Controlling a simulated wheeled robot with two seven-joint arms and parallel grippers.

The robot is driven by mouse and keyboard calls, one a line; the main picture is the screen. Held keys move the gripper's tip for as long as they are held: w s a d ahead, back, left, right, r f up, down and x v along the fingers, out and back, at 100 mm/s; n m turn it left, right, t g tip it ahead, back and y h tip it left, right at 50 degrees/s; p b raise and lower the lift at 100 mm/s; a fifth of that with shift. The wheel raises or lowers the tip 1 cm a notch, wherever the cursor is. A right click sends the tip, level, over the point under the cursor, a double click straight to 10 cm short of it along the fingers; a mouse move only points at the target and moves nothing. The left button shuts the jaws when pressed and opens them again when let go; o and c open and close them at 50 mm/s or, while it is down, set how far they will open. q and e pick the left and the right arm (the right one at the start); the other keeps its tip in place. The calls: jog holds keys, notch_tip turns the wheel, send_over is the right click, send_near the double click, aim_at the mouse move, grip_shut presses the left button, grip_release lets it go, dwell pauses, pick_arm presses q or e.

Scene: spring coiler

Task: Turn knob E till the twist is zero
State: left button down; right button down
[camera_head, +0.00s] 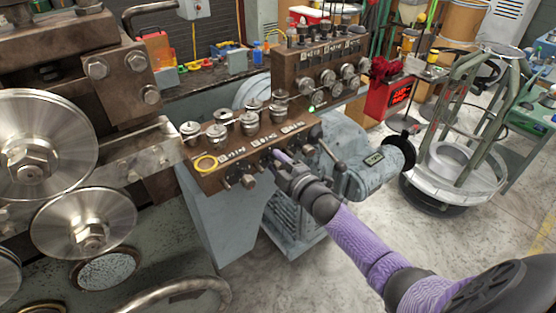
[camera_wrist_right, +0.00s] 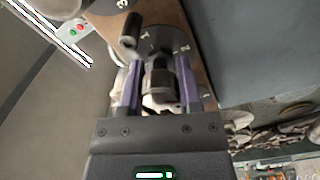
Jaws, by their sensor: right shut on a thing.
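The brown control panel (camera_head: 215,178) carries several metal knobs on top and a row of small dark knobs along its front face. My right gripper (camera_head: 279,160) reaches the front face from the lower right, with purple fingers. In the right wrist view its fingers (camera_wrist_right: 159,78) are shut on a dark knob (camera_wrist_right: 158,62) in front of a grey dial plate (camera_wrist_right: 165,42) with numerals 1 and 2. The letters on the panel are too small to read, so I cannot tell which knob is E. No twist readout is legible. My left gripper is not in view.
A lever with a dark ball (camera_head: 340,167) sticks out just right of my gripper. A second knob panel (camera_head: 318,62) stands behind. Large steel rollers (camera_head: 38,150) fill the left. A grey motor (camera_head: 375,172) and a wire reel stand (camera_head: 455,170) are at right.

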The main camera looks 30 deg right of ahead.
jog(key=m, duration=0.3)
jog(key=shift+m+p, duration=0.4)
jog(key=m, duration=0.3)
jog(key=shift+f+m+p, duration=0.1)
jog(key=shift+m+p, duration=0.2)
jog(key=shift+m, duration=2)
jog(key=c, duration=0.6)
grip_release()
